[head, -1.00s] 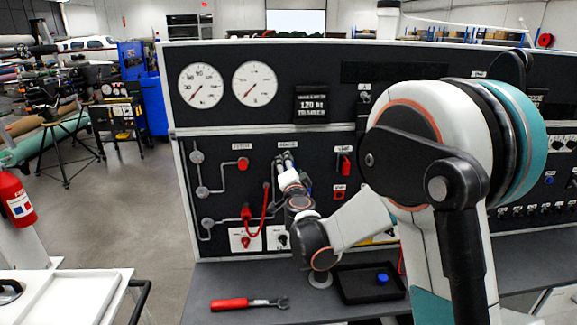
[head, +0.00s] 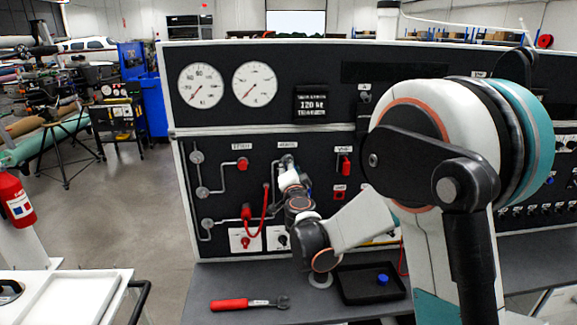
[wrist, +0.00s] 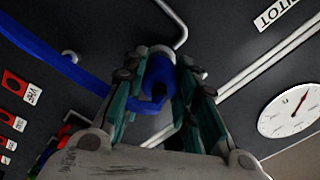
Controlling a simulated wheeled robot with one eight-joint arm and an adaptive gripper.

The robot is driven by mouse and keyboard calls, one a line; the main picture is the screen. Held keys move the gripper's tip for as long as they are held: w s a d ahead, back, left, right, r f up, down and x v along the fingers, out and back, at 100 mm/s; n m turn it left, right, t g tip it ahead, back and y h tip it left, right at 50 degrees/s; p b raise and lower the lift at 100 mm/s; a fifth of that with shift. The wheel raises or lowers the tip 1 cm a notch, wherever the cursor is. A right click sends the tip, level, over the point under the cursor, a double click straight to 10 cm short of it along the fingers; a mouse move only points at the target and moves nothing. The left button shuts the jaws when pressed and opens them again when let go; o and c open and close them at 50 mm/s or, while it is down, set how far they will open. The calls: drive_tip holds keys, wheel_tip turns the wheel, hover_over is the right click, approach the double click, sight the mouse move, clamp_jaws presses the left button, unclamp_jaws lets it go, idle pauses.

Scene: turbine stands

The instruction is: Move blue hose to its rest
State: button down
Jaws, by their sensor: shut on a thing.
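The blue hose (wrist: 52,50) runs as a blue band from the upper left to a blue end piece (wrist: 158,75) in the wrist view. My gripper (wrist: 163,72) has its two teal-lined fingers shut on that end piece, one on each side. A pale round fitting with a grey pipe shows right behind the end piece; I cannot tell whether they touch. In the head view my gripper (head: 287,163) is at the black panel, right of the red valve knobs, small and partly covered by my arm. The hose's rest cannot be made out clearly.
A red hose (head: 265,212) hangs on the panel left of my gripper. A black tray (head: 352,291) with a blue cap (head: 382,279) and a red-handled wrench (head: 245,303) lie on the bench below. Gauges (head: 200,86) sit above. A gauge also shows in the wrist view (wrist: 290,109).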

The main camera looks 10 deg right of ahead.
drive_tip(key=shift+s, duration=0.55)
drive_tip(key=s, duration=0.2)
drive_tip(key=shift+s+a, duration=0.1)
drive_tip(key=shift+s, duration=0.3)
idle(0.4)
